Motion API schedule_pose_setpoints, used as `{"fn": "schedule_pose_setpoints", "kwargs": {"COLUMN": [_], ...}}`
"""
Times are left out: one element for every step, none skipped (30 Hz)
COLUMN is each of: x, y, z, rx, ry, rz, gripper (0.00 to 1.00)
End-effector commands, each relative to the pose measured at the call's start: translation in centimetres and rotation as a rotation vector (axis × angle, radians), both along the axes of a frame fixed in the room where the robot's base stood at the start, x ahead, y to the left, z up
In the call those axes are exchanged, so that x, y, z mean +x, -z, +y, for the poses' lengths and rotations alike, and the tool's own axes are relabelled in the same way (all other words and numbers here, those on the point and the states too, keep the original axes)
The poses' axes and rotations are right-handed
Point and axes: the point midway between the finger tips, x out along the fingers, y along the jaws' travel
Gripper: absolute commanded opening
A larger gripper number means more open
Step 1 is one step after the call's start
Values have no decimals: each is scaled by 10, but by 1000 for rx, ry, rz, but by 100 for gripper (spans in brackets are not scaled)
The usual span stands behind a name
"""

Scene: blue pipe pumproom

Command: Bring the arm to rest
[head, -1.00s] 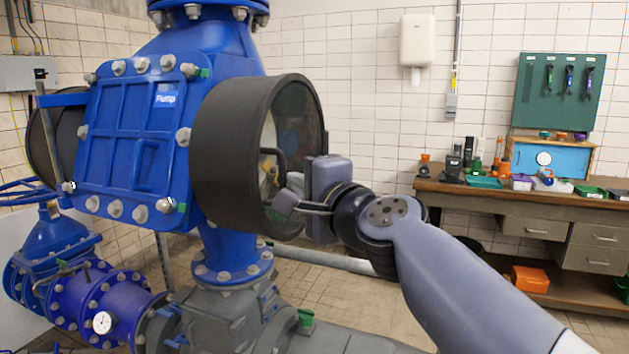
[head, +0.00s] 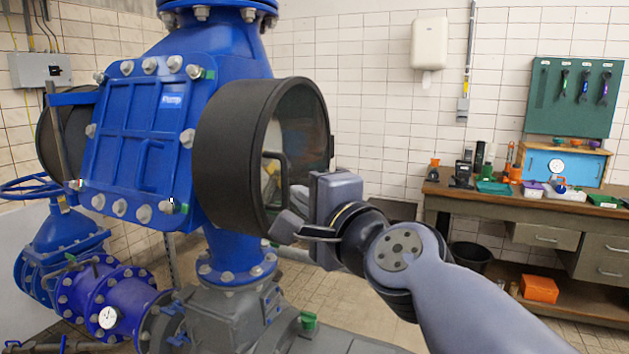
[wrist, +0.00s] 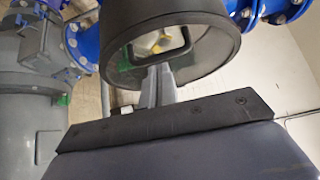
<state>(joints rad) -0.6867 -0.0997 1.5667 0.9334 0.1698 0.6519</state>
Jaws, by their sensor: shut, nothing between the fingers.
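My gripper (head: 283,228) is at the lower right rim of the black round collar (head: 228,160) on the right side of the blue pump housing (head: 143,140). In the wrist view my gripper (wrist: 158,70) shows its fingers together, pointing at the lower edge of the collar (wrist: 205,60). Nothing shows between them. A dark handle (wrist: 158,45) and something yellowish show inside the collar's opening. I cannot tell whether the fingers touch the rim.
A workbench (head: 470,198) with tools stands at the right, below a green tool board (head: 575,97). Blue flanged pipes (head: 100,295) with a gauge (head: 108,317) lie at lower left. Floor shows between collar and bench.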

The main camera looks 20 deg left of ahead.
Motion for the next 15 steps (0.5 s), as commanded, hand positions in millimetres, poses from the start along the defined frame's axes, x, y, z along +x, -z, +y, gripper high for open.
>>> {"fn": "schedule_pose_setpoints", "kwargs": {"x": [-10,-14,-21,-25,-26,-30,-32,-34,-36,-38,-39,-41,-42,-43,-44], "y": [-7,-7,-6,-7,-6,-5,-5,-4,-4,-3,-3,-2,-2,-2,-1], "z": [2,3,4,4,5,5,6,6,6,7,7,7,7,7,7], "rx": [-1,-2,-1,-1,-1,-1,-1,-2,-1,-1,-1,-1,-1,-1,0], "ry": [-3,-4,-4,-4,-1,-1,0,0,0,1,1,1,2,2,2], "rz": [1,1,0,-1,0,1,1,1,0,0,0,0,-1,-1,-1], "gripper": [0,0,0,0,0,0,0,0,0,0,0,0,0,0,0]}}
